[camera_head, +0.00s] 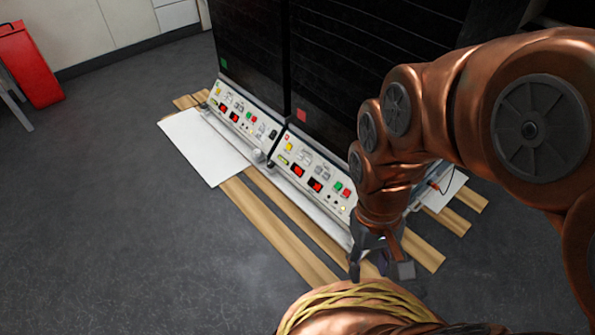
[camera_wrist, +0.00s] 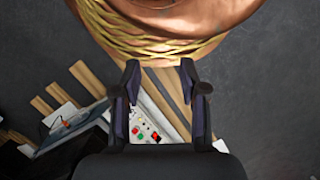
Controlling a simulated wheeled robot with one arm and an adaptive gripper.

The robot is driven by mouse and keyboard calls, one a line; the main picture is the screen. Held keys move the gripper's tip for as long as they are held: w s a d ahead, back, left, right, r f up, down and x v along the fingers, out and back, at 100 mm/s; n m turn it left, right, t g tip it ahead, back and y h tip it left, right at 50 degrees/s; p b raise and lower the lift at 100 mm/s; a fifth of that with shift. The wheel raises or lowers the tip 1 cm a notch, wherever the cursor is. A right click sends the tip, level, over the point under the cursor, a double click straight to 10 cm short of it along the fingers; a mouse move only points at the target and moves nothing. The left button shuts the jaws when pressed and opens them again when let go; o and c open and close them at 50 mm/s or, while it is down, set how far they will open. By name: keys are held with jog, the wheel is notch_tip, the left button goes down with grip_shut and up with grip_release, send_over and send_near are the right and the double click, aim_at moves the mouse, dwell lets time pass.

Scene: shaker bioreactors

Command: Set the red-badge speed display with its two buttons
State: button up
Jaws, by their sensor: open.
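The red badge (camera_head: 301,115) is on the dark front of the right-hand shaker unit. Below it is a sloped white control panel (camera_head: 325,197) with two red-lit displays, a left one (camera_head: 298,170) and a right one (camera_head: 316,185). Their digits and labels are too small to read. A green button (camera_head: 338,186) and a red button (camera_head: 347,193) sit right of the displays. Part of a white panel (camera_wrist: 146,122) also shows between my fingers in the wrist view. My gripper (camera_head: 380,270) is open and empty, pointing down, apart from the panel at its near right end.
A similar panel (camera_head: 238,112) with a green badge (camera_head: 224,64) adjoins on the left. Wooden slats (camera_head: 275,230) and a white sheet (camera_head: 203,147) lie on the floor below. A red object (camera_head: 30,65) stands far left. The grey floor at left is clear.

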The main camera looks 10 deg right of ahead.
grip_shut()
dwell(1.4)
